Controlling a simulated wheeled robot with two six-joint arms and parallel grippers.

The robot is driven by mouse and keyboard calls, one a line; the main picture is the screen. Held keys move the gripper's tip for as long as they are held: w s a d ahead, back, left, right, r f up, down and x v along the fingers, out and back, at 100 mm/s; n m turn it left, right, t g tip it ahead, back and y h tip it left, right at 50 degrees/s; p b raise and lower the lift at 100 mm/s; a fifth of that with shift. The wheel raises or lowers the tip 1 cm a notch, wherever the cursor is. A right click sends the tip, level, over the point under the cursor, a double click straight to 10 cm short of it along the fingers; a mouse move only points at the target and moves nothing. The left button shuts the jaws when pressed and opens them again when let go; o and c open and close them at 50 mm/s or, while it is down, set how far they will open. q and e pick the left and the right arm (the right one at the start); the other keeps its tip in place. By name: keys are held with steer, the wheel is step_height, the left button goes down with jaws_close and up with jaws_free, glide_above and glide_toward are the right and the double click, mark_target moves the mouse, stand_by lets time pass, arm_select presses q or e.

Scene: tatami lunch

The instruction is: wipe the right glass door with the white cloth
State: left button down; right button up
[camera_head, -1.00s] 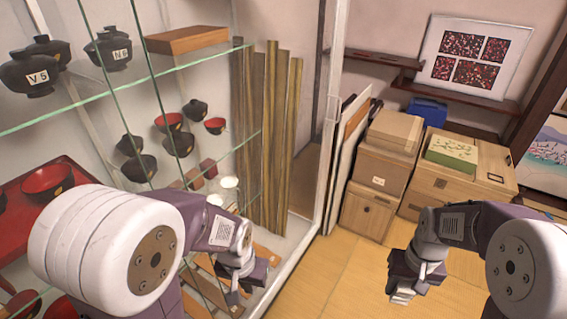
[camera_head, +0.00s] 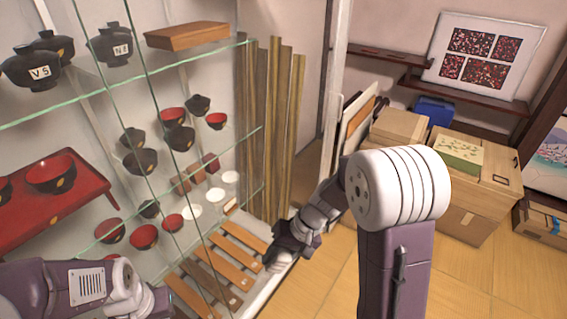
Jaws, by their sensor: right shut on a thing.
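The right glass door (camera_head: 222,150) is a clear panel of the display cabinet, with bowls and wooden pieces showing through it. My right gripper (camera_head: 283,252) is at its lower right part, close to the glass. It is shut on the white cloth (camera_head: 281,263), of which only a small pale part shows under the fingers. I cannot tell whether the cloth touches the glass. My left arm (camera_head: 80,288) is at the bottom left, in front of the cabinet. Its fingers are cut off or hidden at the lower edge.
Glass shelves hold black and red bowls (camera_head: 50,172) and a wooden box (camera_head: 187,36). A white cabinet post (camera_head: 335,110) stands right of the door. Wooden boxes (camera_head: 455,195) stand against the back wall. The tatami floor (camera_head: 335,285) is clear in front of them.

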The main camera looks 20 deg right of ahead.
steer(key=w+a+r+m+t+y, duration=0.1)
steer(key=w+a+r+t+y, duration=0.1)
steer(key=w+r+y, duration=0.15)
steer(key=m+t+y+p, duration=0.2)
steer(key=m+t, duration=0.5)
steer(key=t, duration=0.4)
glide_toward(258, 151)
steer(key=p+x, duration=0.1)
steer(key=x, duration=0.3)
steer(key=shift+a, duration=0.2)
steer(key=shift+w, duration=0.1)
steer(key=shift+b+x, duration=0.6)
steer(key=shift+x, duration=0.35)
